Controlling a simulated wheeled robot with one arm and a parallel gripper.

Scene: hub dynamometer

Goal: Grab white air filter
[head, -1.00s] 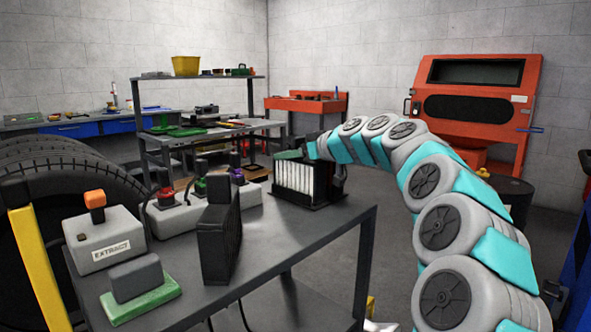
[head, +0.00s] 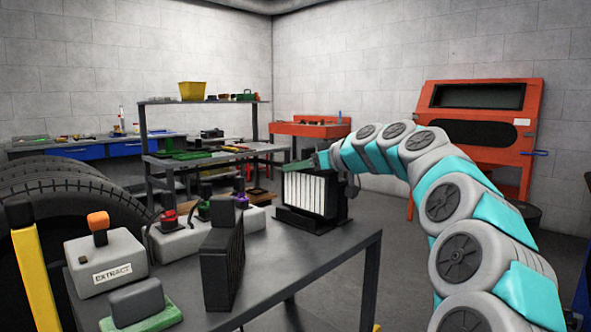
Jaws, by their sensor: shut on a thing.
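The white air filter (head: 306,192), pleated and dark-framed with a green top edge, is upright at the far right end of the dark metal table (head: 300,262). A black holder (head: 305,221) sits around its lower end. My gripper (head: 312,164) is at the top of the filter, reached from the right by my arm, and is shut on it. The fingertips are small and partly hidden by my arm's end. The filter's bottom is hidden in the holder, so I cannot tell whether it is clear of it.
A black finned block (head: 222,262), a grey box labelled EXTRACT (head: 105,262) and a green-based block (head: 138,305) stand nearer on the table. Grey units with coloured knobs (head: 185,235) stand behind. Large tyres (head: 60,200) are at left. A shelf bench stands behind the table.

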